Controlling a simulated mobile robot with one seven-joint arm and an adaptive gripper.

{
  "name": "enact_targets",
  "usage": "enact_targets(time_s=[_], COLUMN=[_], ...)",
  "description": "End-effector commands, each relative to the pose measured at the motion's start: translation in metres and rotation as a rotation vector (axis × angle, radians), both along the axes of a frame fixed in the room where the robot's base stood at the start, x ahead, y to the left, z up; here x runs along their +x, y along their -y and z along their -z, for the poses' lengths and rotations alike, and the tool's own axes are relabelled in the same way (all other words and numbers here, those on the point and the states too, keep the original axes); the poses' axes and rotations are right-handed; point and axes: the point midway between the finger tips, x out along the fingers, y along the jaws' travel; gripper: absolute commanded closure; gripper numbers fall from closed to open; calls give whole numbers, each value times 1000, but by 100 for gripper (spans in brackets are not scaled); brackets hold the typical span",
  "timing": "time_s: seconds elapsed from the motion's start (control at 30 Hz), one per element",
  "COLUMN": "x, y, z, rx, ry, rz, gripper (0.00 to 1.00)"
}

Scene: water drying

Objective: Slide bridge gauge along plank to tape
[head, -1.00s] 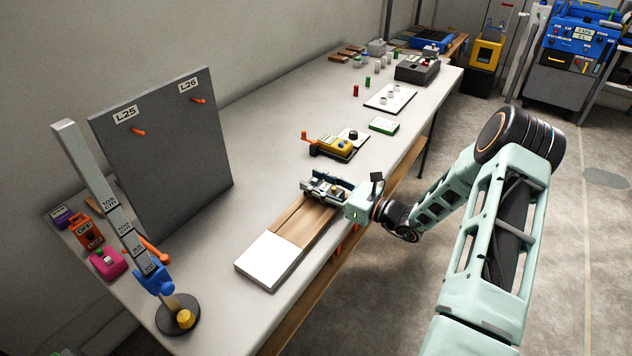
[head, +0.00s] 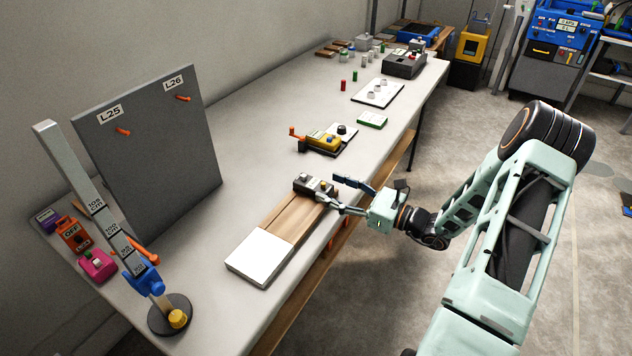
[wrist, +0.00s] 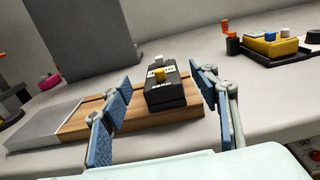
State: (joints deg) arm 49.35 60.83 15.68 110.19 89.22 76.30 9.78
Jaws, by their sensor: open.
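The bridge gauge (head: 315,186) is a small dark box with a light knob and a yellow knob. It sits at the far end of the wooden plank (head: 290,217), and it also shows in the wrist view (wrist: 165,84). My gripper (head: 352,196) is open and just right of the gauge in the head view. In the wrist view its blue-padded fingers (wrist: 160,100) are spread wide, with the gauge beyond and between them, apart from both. A white plate (head: 262,257) covers the plank's near end. I cannot make out any tape on the plank.
A yellow device with an orange crank (head: 323,141) stands behind the plank. A grey panel (head: 150,150) and a slanted measuring post (head: 90,195) stand at the left. The table (head: 240,185) is clear between the panel and the plank.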

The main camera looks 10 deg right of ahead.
Motion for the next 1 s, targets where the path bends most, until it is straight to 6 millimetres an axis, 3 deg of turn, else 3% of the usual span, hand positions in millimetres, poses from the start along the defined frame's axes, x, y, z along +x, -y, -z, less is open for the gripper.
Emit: enact_targets(time_s=[0.27,0.83,0.93,1.0], x=[-21,-21,-16,-9], y=[22,25,35,53], z=[0,1,6,11], rx=[0,-15,-98,-209], ry=[0,-6,-40,-85], rz=[0,-3,-14,-19], gripper=[44,44,44,44])
